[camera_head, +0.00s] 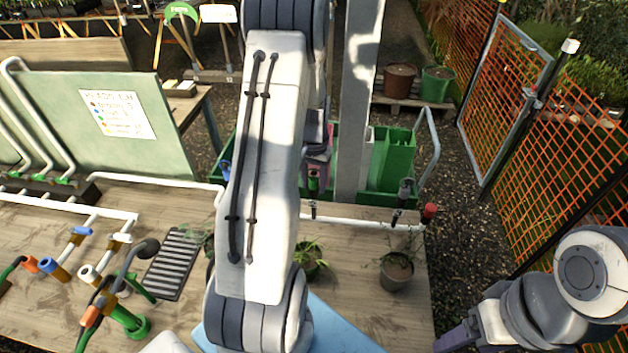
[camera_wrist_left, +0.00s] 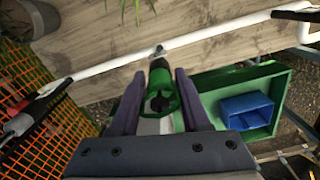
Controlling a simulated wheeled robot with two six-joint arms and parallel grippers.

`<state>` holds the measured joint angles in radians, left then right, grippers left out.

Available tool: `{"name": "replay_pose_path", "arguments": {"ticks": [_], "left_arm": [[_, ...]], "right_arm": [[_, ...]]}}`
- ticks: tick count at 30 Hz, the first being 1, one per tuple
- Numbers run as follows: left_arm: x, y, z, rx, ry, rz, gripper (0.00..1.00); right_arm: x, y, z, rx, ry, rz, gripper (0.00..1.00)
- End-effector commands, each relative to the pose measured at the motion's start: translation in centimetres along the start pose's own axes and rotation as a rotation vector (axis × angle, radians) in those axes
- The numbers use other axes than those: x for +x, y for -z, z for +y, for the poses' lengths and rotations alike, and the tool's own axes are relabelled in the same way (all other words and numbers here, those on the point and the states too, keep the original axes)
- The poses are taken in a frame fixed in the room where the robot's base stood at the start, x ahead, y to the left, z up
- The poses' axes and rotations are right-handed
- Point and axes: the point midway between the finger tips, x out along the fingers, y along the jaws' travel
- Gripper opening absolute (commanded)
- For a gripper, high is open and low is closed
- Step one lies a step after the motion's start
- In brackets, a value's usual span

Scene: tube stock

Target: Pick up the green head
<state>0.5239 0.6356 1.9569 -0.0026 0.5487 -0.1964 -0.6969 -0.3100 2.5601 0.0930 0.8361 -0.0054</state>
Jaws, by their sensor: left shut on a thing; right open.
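My left gripper (camera_head: 316,160) is shut on the green head (camera_head: 313,182), over the far edge of the bench. The left wrist view shows the green head (camera_wrist_left: 160,92) between the two grey-purple fingers of my left gripper (camera_wrist_left: 157,85). It lies close to a small stub (camera_wrist_left: 159,50) on the white pipe (camera_wrist_left: 190,38); I cannot tell if they touch. My right gripper (camera_head: 456,337) is open at the lower right, partly cut off by the frame edge. My own left arm covers the middle of the head view.
The wooden bench (camera_head: 352,312) bears potted plants, a dark slatted tray (camera_head: 172,264) and coloured pipe fittings at the left. Behind the bench is a green crate (camera_head: 391,160). A blue box (camera_wrist_left: 247,110) sits in a crate. Orange netting (camera_head: 560,150) stands at the right.

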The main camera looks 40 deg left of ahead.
Motion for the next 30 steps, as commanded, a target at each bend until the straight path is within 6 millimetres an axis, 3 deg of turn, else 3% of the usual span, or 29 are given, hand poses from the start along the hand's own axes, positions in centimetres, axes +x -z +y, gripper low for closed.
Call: {"name": "replay_pose_path", "arguments": {"ticks": [8, 15, 24, 30], "left_arm": [[-0.7, 0.1, 0.0, 0.0, 0.001, 0.004, 0.0], [-4.2, 0.0, 0.1, 0.001, 0.0, 0.007, 0.0], [-7.8, -5.9, 2.9, 0.002, 0.0, 0.006, 0.0], [-9.8, -8.8, 4.2, 0.002, -0.001, 0.004, 0.0]], "right_arm": [[0.5, 0.0, 0.0, 0.001, 0.0, 0.0, 0.69], [2.4, -0.1, 0.2, 0.004, 0.0, 0.0, 0.69], [4.7, -0.2, 0.3, 0.008, 0.0, 0.0, 0.69], [5.5, -0.3, 0.4, 0.009, 0.0, 0.0, 0.69]]}}
